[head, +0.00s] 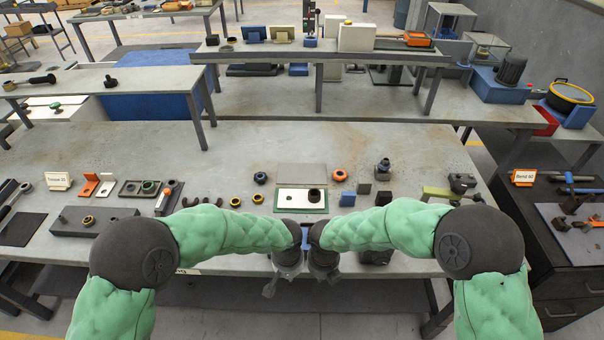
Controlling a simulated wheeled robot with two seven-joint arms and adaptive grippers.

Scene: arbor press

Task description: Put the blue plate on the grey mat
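A small blue plate (347,199) stands on the table, just right of a white board with a green border (290,201). A flat grey mat (300,173) lies directly behind that board; nothing is seen on it. My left gripper (270,288) and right gripper (331,279) hang side by side at the table's front edge, nearer to me than the plate and apart from it. Their fingers are small and dark, so I cannot tell whether they are open. A blue shape (307,238) shows between my wrists, partly hidden.
A dark ring-like part (314,195) sits on the white board. A dark grey plate (364,188), a black block (383,198) and an orange ring (339,175) are near the blue plate. A raised shelf (330,55) stands behind. The table's back middle is clear.

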